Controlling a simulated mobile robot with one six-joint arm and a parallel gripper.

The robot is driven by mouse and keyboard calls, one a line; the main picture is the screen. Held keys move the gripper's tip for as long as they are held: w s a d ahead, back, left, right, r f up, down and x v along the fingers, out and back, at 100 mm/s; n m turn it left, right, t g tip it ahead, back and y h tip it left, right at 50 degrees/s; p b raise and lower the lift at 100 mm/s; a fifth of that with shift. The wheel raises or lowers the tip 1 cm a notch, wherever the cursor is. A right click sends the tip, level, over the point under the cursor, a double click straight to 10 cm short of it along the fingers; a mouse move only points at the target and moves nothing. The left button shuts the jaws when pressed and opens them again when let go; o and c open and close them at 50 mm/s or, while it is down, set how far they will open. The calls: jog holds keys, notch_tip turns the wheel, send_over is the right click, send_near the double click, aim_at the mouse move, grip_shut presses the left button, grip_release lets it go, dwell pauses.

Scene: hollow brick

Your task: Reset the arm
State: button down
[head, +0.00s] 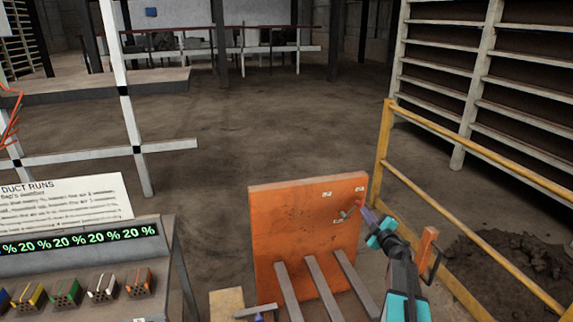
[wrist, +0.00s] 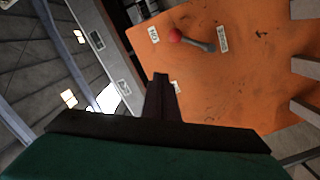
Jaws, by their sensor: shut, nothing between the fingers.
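My gripper (head: 366,212) is in front of the upper right part of an upright orange panel (head: 285,220). In the wrist view my gripper (wrist: 161,77) has its dark fingers together, with nothing between them. The lever (head: 346,213) also shows in the head view, just left of the gripper. My arm reaches up to the panel from the lower right.
A yellow railing (head: 470,152) runs close along the right of my arm. Grey bars (head: 322,285) stand before the panel. At left is a bench with a green percent display (head: 80,240) and several coloured bricks (head: 103,287). The floor behind the panel is open.

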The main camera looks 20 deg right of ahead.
jog(key=s+a+f+m+g+h, duration=0.2)
jog(key=s+a+f+m+g, duration=0.35)
jog(key=a+f, duration=0.3)
jog(key=s+a+f+m+g+h, duration=0.2)
jog(key=s+a+f+m+g, duration=0.3)
jog(key=a+f, duration=0.4)
jog(key=s+a+f+g+y, duration=0.2)
jog(key=s+a+g, duration=0.2)
jog(key=s+a, duration=0.55)
jog(key=s+a+f+g+y, duration=0.35)
jog(key=s+a, duration=0.35)
jog(key=a, duration=0.5)
jog(key=s+f+g+b, duration=0.1)
jog(key=s+f+g, duration=0.1)
jog(key=s+f, duration=0.7)
jog(key=s+f+g+b, duration=0.1)
jog(key=s+f+g, duration=0.2)
jog(key=s+f, duration=0.7)
jog(key=s+h, duration=0.1)
jog(key=s, duration=0.5)
jog(key=shift+s+d+g, duration=0.25)
jog(key=shift+s+g, duration=0.05)
jog(key=shift+s, duration=0.05)
